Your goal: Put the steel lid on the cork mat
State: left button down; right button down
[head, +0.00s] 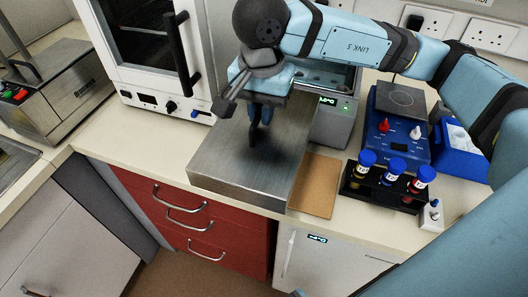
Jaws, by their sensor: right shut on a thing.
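The steel lid (225,160) is a wide, brushed-metal slab in the middle of the view. My right gripper (257,133) points down at its top and is shut on it, seemingly at a small dark grip that the fingers mostly hide. The lid's front edge reaches over the bench's front edge; its exact height above the bench is hard to tell. The cork mat (316,187) is a tan rectangle at the bench front, just right of the lid. The lid hides part of the mat's left side. My left gripper is not in view.
Right of the mat stands a black rack (383,194) with several blue-capped tubes, and behind it a blue hotplate device (398,145). A grey bath with a green display (335,125) is behind the lid. A white oven (150,60) stands at back left.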

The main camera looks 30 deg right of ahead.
notch_tip(320, 180, down, 12)
jog(key=shift+r, duration=0.1)
dwell(0.4)
jog(key=shift+f+b, duration=0.25)
jog(key=shift+b, duration=0.05)
jog(key=c, duration=1.2)
grip_release()
jog(key=shift+r, duration=0.1)
jog(key=shift+o, duration=0.2)
jog(key=shift+r, duration=0.1)
